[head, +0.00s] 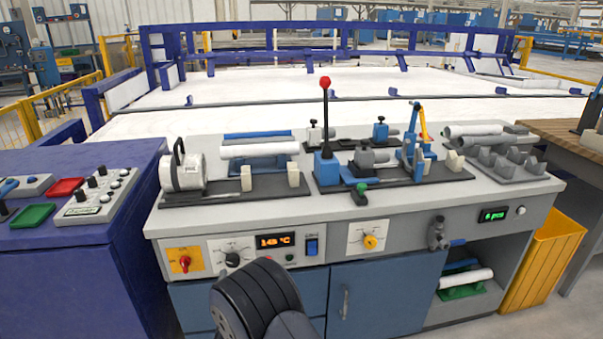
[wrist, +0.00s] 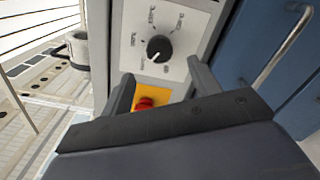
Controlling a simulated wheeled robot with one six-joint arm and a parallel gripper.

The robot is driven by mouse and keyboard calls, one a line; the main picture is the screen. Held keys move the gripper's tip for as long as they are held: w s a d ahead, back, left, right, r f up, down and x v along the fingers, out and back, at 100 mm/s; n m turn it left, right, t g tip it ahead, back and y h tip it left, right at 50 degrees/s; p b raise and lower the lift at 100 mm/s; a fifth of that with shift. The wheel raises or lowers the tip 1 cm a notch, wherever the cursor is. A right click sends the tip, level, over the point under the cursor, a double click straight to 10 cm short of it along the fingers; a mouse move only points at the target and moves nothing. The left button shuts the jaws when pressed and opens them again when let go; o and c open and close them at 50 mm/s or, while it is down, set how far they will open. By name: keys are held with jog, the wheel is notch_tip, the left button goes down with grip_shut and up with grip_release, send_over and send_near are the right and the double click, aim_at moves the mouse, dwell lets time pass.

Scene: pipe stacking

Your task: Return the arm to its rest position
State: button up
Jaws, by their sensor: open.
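My arm (head: 258,299) rises as a dark, rounded link at the bottom centre of the head view, in front of the bench's blue doors. Its gripper cannot be made out there. In the wrist view my gripper (wrist: 160,84) shows two dark fingers spread apart with nothing held between them. Behind and between the fingers are a red switch on a yellow plate (wrist: 157,93) and a black dial (wrist: 159,48) on the bench's front panel. I cannot tell the exact distance between the fingertips and the panel.
The grey workbench (head: 330,215) carries a welding fixture with a white pipe (head: 259,150), a lever with a red knob (head: 325,83) and a rack (head: 505,164) at the right. A blue control cabinet (head: 95,260) stands left, and a yellow bin (head: 541,262) stands right.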

aim_at(233, 264)
jog(key=x, duration=0.7)
jog(key=shift+s, duration=0.1)
